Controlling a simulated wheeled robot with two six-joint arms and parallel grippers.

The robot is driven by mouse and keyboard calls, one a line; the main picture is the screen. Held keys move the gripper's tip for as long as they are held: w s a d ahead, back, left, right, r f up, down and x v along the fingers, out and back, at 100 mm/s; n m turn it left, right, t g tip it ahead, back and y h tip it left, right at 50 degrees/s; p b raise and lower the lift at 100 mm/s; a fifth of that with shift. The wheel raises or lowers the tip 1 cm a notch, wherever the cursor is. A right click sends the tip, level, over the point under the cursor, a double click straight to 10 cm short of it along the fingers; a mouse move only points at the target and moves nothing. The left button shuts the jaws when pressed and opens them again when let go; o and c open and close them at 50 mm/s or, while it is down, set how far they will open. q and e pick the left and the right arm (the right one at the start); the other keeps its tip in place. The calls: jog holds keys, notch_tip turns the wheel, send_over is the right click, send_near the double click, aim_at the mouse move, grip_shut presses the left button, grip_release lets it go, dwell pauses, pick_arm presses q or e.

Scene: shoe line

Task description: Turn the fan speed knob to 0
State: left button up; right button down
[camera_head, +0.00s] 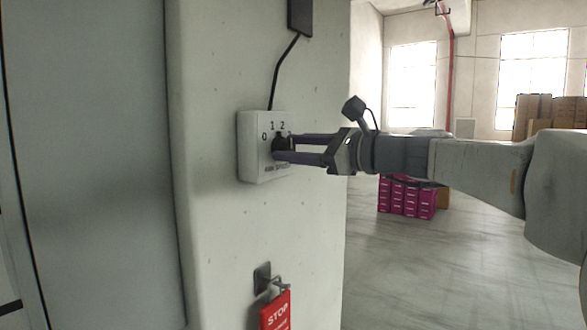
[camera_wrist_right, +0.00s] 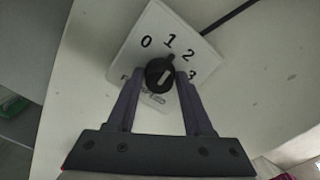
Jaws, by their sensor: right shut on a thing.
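The fan speed knob (camera_wrist_right: 164,76) is a round black dial on a white control box (camera_head: 252,146) fixed to a pale pillar. The box carries the marks 0, 1, 2 and 3 in an arc. In the right wrist view the knob's pale mark points up and right, roughly between 1 and 2; the exact setting is hard to tell. My right gripper (camera_head: 283,147) reaches in from the right, its two purple fingers shut on the knob's sides. In the head view the fingers partly hide the knob and the 3. My left gripper is not in view.
A black cable (camera_head: 275,78) runs from the box up to a dark fitting (camera_head: 300,17). A red STOP tag (camera_head: 277,312) hangs from a bracket below. Pink boxes (camera_head: 406,198) stand on the floor behind my right arm. A grey panel (camera_head: 85,160) is at left.

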jog(key=n+b, duration=0.2)
jog(key=n, duration=0.1)
jog(key=n+b, duration=0.5)
jog(key=b, duration=0.1)
jog(key=shift+f+n, duration=0.25)
jog(key=shift+n, duration=0.15)
jog(key=shift+r+n+b, duration=0.1)
jog(key=shift+n+b, duration=0.6)
jog(key=shift+n, duration=0.3)
jog(key=shift+c, duration=2.2)
grip_release()
jog(key=shift+a, duration=0.1)
